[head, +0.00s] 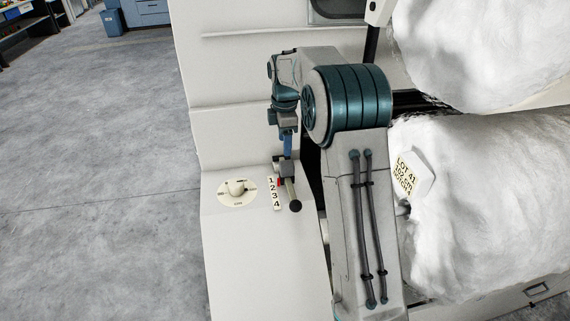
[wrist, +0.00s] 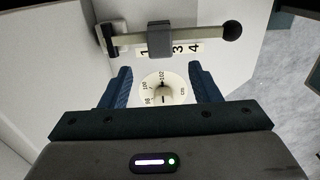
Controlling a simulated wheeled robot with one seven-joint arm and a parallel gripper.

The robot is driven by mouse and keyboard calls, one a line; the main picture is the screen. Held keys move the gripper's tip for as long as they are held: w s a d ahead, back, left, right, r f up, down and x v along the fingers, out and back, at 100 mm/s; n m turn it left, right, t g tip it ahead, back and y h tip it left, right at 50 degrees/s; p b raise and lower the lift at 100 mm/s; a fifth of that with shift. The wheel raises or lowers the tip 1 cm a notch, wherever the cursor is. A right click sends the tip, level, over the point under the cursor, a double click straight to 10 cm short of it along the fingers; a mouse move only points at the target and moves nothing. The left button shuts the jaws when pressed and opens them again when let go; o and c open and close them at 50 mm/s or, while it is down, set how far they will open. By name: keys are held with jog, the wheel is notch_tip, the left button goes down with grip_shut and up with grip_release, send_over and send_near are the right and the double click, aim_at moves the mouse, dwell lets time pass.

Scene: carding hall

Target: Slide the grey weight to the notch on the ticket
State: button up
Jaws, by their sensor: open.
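The grey weight (wrist: 160,37) is a block around a pale bar (wrist: 200,35) that ends in a black knob (wrist: 232,30). In the wrist view it sits between the printed 1 and 3 and hides the 2. The number strip (head: 274,193) reads 1 to 4, with 4 toward the knob (head: 295,206). The ticket (head: 411,176) on the white roll reads LOT 41, 102 cm, and its last line looks like NOTCH 4. My gripper (wrist: 163,80) is open and empty, with the weight beyond its blue fingertips, apart from them in the picture.
A round dial (head: 238,191) with a knob sits left of the strip on the cream housing (head: 250,260); it also shows between my fingers in the wrist view (wrist: 150,100). White fibre rolls (head: 500,200) stand at the right. Grey floor (head: 90,180) lies open at the left.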

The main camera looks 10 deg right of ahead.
aim_at(285, 163)
notch_tip(285, 163, down, 10)
jog(key=shift+r+p, duration=0.15)
jog(key=shift+p, duration=0.55)
